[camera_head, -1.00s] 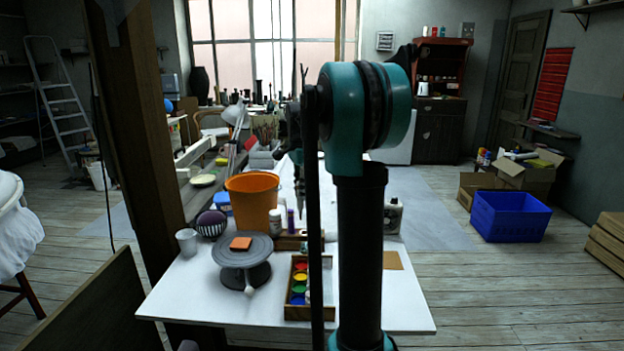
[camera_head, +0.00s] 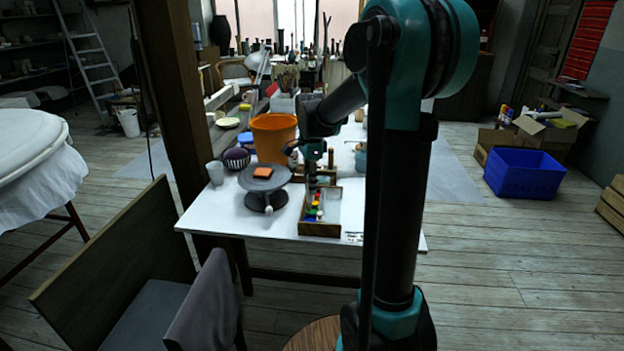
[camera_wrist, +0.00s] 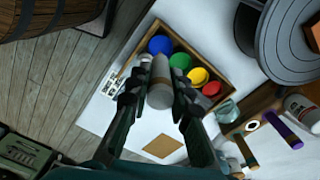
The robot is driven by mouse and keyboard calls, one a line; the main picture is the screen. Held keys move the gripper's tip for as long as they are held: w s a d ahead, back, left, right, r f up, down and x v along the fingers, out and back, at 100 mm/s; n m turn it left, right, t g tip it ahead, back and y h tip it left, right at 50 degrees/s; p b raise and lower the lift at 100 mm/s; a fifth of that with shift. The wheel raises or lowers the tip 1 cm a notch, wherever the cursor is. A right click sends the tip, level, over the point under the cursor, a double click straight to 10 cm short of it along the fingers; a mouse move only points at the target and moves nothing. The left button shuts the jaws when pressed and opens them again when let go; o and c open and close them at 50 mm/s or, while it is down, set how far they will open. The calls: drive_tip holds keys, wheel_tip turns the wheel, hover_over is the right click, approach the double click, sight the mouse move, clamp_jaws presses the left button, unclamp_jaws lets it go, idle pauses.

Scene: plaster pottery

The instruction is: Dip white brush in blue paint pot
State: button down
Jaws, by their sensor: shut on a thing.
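My gripper (camera_wrist: 160,92) is shut on a pale grey-white cylinder with a tan band, which appears to be the white brush (camera_wrist: 160,97), seen nearly end-on in the wrist view. Its far end is not clear. Just beyond it is the blue paint pot (camera_wrist: 160,44), at one end of a wooden tray (camera_head: 318,230). Green (camera_wrist: 181,62), yellow (camera_wrist: 197,76) and red (camera_wrist: 211,88) pots line up beside it. In the head view my gripper (camera_head: 318,180) is above the tray. I cannot tell whether the brush touches any paint.
A grey turntable (camera_head: 250,182) with an orange block (camera_head: 263,171) stands left of the tray. An orange bucket (camera_head: 272,135) is behind it. A chair (camera_head: 215,305) is at the table's front.

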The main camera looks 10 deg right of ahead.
sight(311, 198)
drive_tip(key=shift+f, duration=2.85)
drive_tip(key=shift+r, duration=3.55)
